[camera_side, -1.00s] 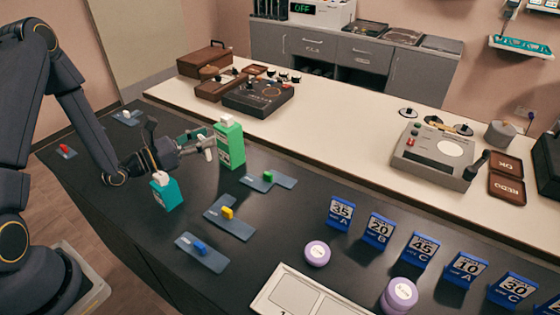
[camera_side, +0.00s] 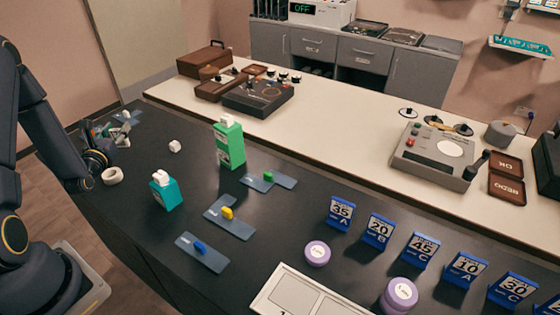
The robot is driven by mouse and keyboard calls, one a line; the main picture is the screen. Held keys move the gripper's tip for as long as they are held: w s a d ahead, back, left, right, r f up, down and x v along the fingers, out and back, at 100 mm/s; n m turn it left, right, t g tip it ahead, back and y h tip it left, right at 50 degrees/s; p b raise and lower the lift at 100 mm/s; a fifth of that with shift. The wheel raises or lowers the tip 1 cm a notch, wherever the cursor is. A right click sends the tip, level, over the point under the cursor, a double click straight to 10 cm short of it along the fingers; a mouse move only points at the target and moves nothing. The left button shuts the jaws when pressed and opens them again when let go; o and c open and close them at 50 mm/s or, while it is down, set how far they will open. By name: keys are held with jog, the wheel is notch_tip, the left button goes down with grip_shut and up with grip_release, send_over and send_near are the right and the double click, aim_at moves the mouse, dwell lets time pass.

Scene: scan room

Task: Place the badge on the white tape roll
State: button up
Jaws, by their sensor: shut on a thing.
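The white tape roll (camera_side: 112,176) lies flat on the dark table at the left, just in front of my gripper. My gripper (camera_side: 107,132) is low over the far left of the table, behind the roll and apart from it in the picture. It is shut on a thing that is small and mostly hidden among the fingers. I take it to be the badge, but its outline is not clear. Nothing is seen lying on the tape roll.
A white cube (camera_side: 175,146), a teal bottle (camera_side: 166,192) and a tall green bottle (camera_side: 229,144) stand right of the roll. Flat blue-grey plates (camera_side: 216,228) with coloured pieces lie further right. Blue number stands (camera_side: 379,231) line the right. Table around the cube is clear.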

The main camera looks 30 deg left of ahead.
jog(key=s+a+f+n+g+y, duration=0.2)
jog(key=s+a, duration=0.3)
send_over(111, 173)
notch_tip(111, 173, down, 7)
jog(key=shift+f, duration=0.2)
jog(key=o, duration=1)
jog(key=shift+f, duration=0.1)
